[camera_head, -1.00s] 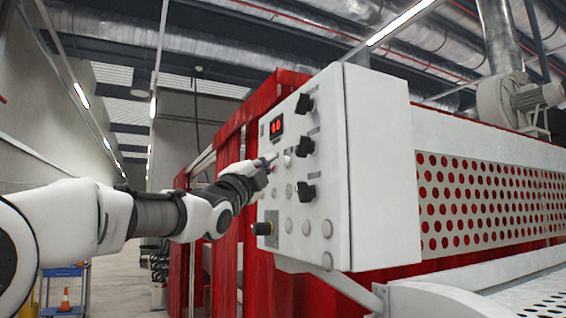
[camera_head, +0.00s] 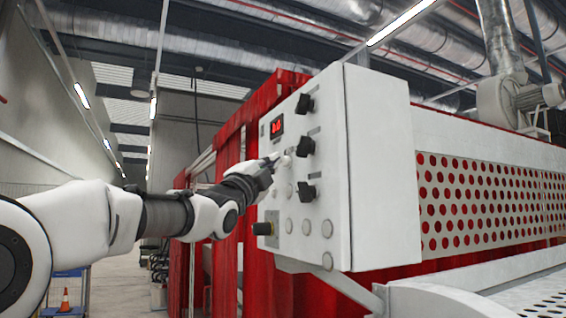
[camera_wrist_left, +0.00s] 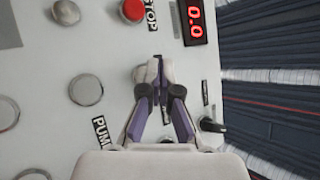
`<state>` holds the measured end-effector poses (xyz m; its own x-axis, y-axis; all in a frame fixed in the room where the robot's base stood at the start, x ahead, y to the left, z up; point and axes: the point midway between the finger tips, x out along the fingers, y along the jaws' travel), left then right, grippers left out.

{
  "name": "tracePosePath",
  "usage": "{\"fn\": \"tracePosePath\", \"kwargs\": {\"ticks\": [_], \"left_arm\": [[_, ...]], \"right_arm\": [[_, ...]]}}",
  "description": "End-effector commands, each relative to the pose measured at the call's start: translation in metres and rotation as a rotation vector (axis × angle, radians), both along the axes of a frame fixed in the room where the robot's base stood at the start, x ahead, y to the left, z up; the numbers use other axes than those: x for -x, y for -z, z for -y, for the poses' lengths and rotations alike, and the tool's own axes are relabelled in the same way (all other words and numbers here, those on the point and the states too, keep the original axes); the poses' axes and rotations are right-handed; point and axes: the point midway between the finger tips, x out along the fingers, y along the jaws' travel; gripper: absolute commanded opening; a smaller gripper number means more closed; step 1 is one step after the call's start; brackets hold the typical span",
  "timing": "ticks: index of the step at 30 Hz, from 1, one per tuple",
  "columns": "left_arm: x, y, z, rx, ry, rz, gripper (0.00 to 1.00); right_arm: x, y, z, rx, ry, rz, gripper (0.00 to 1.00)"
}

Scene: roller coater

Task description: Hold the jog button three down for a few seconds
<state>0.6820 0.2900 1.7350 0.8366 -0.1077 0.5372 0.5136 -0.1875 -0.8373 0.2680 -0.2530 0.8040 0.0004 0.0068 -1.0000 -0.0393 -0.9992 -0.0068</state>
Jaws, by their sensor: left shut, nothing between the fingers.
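The white control panel (camera_head: 330,130) has several pale round buttons, and none shows a readable jog label. My left gripper (camera_head: 275,158) is shut and empty, its fingertips at the panel face beside a pale button (camera_head: 287,161) below the display. In the left wrist view, the closed fingertips (camera_wrist_left: 155,64) partly cover a round pale button (camera_wrist_left: 139,74). I cannot tell whether they touch or press it. Another round button (camera_wrist_left: 86,90) lies uncovered to the left. My right gripper is not in view.
The red digital display (camera_head: 277,126) reads 0.0 in the wrist view. A red stop button (camera_wrist_left: 132,10) is near the fingertips. Black knobs (camera_head: 306,146) stick out on the panel's right side. Red curtains (camera_head: 225,190) hang behind the arm.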

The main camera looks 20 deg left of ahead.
Motion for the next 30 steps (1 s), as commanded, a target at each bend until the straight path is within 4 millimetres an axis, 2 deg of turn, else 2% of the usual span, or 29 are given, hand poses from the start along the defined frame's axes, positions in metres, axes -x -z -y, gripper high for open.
{"fn": "tracePosePath", "kwargs": {"ticks": [30], "left_arm": [[-0.0073,0.0002,0.0069,-0.002,0.0,-0.001,0.0]], "right_arm": [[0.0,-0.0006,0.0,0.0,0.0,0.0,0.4]]}}
